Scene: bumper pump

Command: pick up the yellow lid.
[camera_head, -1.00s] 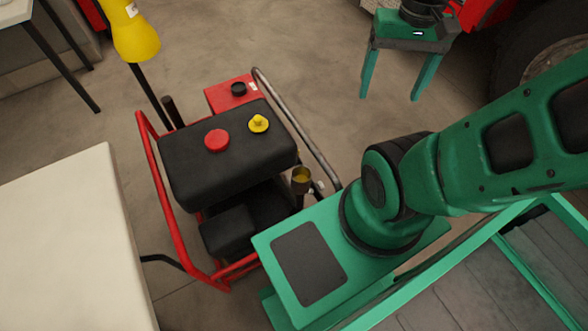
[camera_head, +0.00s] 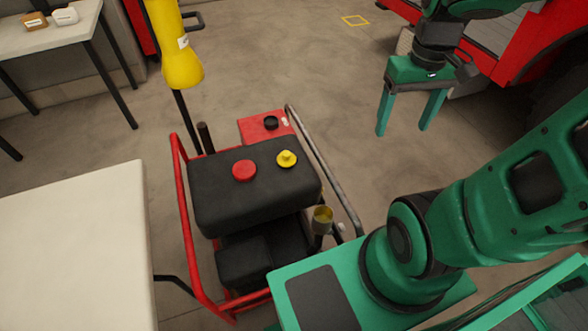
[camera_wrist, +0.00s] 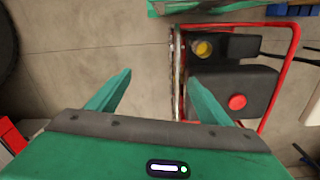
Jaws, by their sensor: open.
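The yellow lid (camera_head: 287,158) is a small round cap with a raised knob. It sits on top of the black tank (camera_head: 225,198) of the pump, to the right of a red cap (camera_head: 244,170). My gripper (camera_head: 404,131) is open and empty, pointing down, to the right of the lid in the head view and apart from it. In the wrist view, my gripper (camera_wrist: 160,76) has bare floor between its fingers. The red cap (camera_wrist: 237,102) shows right of the fingers there. I cannot make out the lid there; the right finger seems to hide it.
A red tube frame (camera_head: 183,220) surrounds the pump. A yellow post (camera_head: 180,60) rises behind it. A pale table (camera_head: 75,250) is at left. Floor between gripper and pump is clear.

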